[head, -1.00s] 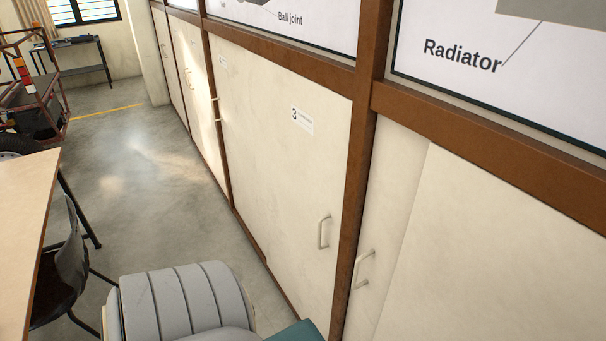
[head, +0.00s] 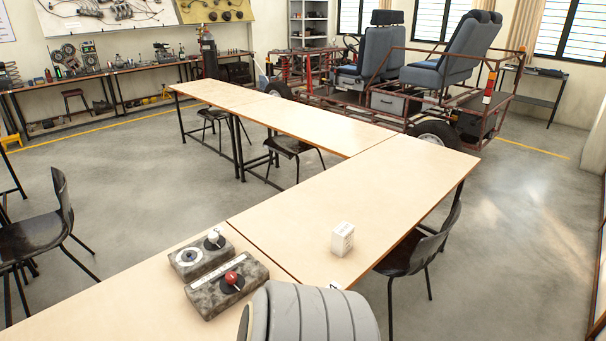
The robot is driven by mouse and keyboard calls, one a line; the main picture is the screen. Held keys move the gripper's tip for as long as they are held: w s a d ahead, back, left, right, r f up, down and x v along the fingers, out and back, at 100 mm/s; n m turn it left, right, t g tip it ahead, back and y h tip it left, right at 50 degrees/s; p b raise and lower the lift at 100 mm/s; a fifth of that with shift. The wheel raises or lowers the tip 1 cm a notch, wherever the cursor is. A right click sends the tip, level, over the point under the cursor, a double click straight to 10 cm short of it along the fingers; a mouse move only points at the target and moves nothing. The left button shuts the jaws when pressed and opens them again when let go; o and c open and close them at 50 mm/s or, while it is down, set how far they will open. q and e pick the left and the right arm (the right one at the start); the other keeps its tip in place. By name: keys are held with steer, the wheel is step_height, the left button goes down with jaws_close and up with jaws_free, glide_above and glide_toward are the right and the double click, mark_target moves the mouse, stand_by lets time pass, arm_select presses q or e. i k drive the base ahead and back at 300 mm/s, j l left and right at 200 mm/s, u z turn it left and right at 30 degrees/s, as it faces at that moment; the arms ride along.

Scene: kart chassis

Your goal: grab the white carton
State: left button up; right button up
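The white carton (head: 342,239) is a small upright box with dark print on its side. It stands on the light wooden table (head: 375,190), near the table's right edge and right of a seam between table tops. Nothing touches it. Neither of my grippers shows in the head view, so their state cannot be seen.
Two grey control boxes, one with a red knob (head: 232,279) and one with a white knob (head: 213,238), sit left of the carton. A dark chair (head: 420,247) stands beside the table. The kart chassis (head: 420,95) is behind.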

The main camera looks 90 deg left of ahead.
mark_target(343, 236)
steer(key=u, duration=2.3)
steer(key=l+u, duration=0.15)
steer(key=i+j, duration=0.05)
